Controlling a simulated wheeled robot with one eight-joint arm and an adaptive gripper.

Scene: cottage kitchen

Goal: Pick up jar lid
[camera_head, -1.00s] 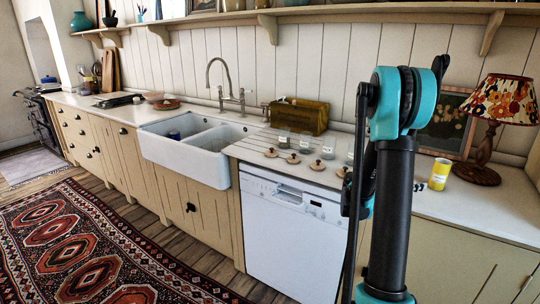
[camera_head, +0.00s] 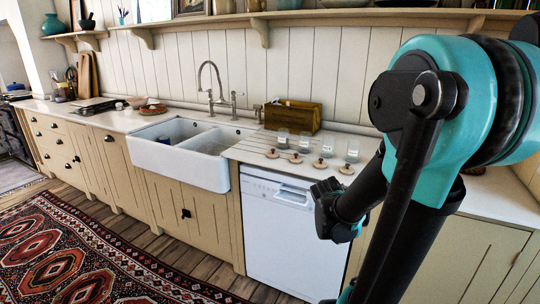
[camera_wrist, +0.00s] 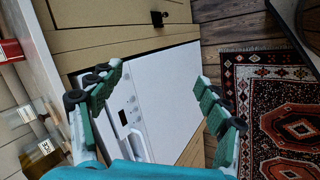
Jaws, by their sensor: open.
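Several round, wooden-looking jar lids with knobs lie in a row on the counter above the dishwasher. One lid (camera_head: 320,163) is near the counter's front edge, and another lid (camera_head: 272,153) is at the row's left end. Several small glass jars (camera_head: 327,147) stand just behind them. My gripper (camera_wrist: 157,85) is open and empty in the wrist view, its green-padded fingers spread over the dishwasher front. It is apart from the lids. Glass jars (camera_wrist: 45,148) show at the left edge of the wrist view; I cannot make out a lid there.
The white dishwasher (camera_head: 291,235) is below the lids. A double sink (camera_head: 190,160) with a tall tap is to the left. A yellowish box (camera_head: 293,116) stands behind the jars. A patterned rug (camera_head: 75,255) covers the floor. My arm hides the counter's right part.

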